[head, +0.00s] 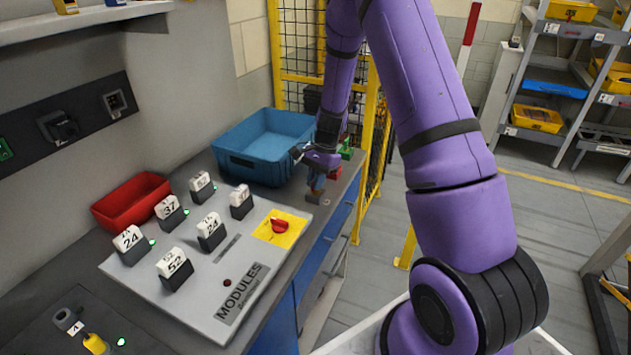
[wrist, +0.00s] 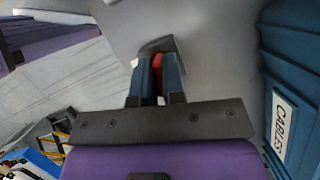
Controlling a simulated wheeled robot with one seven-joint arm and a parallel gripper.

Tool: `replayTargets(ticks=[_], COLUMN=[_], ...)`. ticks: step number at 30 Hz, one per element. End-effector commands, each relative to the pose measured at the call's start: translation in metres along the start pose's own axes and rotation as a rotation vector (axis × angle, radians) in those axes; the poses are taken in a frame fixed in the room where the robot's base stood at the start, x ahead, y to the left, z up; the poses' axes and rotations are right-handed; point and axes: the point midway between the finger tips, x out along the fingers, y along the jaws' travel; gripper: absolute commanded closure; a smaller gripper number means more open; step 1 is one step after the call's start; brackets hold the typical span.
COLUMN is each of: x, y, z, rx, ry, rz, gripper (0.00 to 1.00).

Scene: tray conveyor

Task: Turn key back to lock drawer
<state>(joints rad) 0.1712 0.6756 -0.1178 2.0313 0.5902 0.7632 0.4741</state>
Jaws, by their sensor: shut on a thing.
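My gripper (head: 317,186) points down at the counter's right edge, just right of the blue bin. In the wrist view its two blue fingers (wrist: 158,75) are close together, shut on a small red piece (wrist: 158,62) that looks like the key's head. A dark grey block (wrist: 155,46) shows just beyond the fingertips; it also shows under the gripper in the head view (head: 318,199). The fingers hide most of the key, and its turn angle cannot be told. The blue drawer fronts (head: 335,218) are below the counter edge; they look closed.
The blue bin (head: 240,163), labelled CABLES in the wrist view (wrist: 284,125), stands close beside my gripper. Red and green blocks (head: 347,153) sit behind it. A grey MODULES panel (head: 205,285) with numbered tags and a red knob (head: 279,226) lies left. A yellow fence (head: 371,150) stands behind.

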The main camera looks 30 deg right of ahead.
Motion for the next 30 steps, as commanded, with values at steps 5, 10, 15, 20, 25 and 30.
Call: replayTargets(ticks=[5,10,15,20,25,30], x=[0.0002,0.0002,0.0001,0.0003,0.0,0.0], y=[-0.0009,-0.0004,-0.0004,-0.001,-0.0004,-0.0003], z=[-0.0001,-0.0001,0.0,0.0003,0.0003,0.0002], rx=[-0.152,-0.243,-0.244,-0.39,-0.486,-0.484], ry=[0.0,0.0,0.0,0.001,0.0,0.0], rz=[0.063,0.1,0.1,0.161,0.201,0.2], gripper=[1.0,1.0,1.0,1.0,1.0,0.83])
